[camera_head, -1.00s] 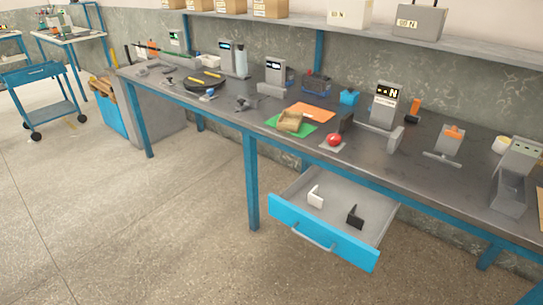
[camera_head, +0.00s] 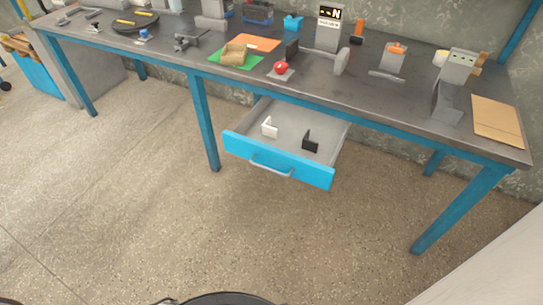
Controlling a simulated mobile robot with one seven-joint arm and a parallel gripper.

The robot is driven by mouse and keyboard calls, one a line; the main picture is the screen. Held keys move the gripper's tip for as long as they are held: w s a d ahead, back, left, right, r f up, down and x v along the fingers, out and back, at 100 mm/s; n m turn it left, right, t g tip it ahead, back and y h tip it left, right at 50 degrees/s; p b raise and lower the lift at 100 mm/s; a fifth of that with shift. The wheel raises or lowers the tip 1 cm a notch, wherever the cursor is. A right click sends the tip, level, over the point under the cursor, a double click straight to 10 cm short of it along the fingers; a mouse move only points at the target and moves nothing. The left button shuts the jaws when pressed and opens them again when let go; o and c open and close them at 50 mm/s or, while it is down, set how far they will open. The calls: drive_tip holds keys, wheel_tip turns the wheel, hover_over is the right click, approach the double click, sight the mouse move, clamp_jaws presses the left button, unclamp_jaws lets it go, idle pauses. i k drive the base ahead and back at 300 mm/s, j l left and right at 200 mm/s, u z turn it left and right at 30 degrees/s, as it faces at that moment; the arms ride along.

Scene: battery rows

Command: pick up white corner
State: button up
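The white corner (camera_head: 269,131) is a small L-shaped piece in the open drawer (camera_head: 325,153), toward its left side. A black corner (camera_head: 310,143) of like shape stands to its right, apart from it. The drawer has a blue front with a grey handle (camera_head: 271,167) and is pulled out from under the workbench. My gripper is not in view.
The grey workbench (camera_head: 205,67) on blue legs overhangs the back of the drawer. On it are a red button (camera_head: 281,68), a cardboard box (camera_head: 236,53) on a green sheet, and several devices. The floor (camera_head: 240,230) before the drawer is clear.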

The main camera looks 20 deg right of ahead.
sight(270, 132)
drive_tip(key=i+l, duration=0.75)
drive_tip(key=i, duration=0.1)
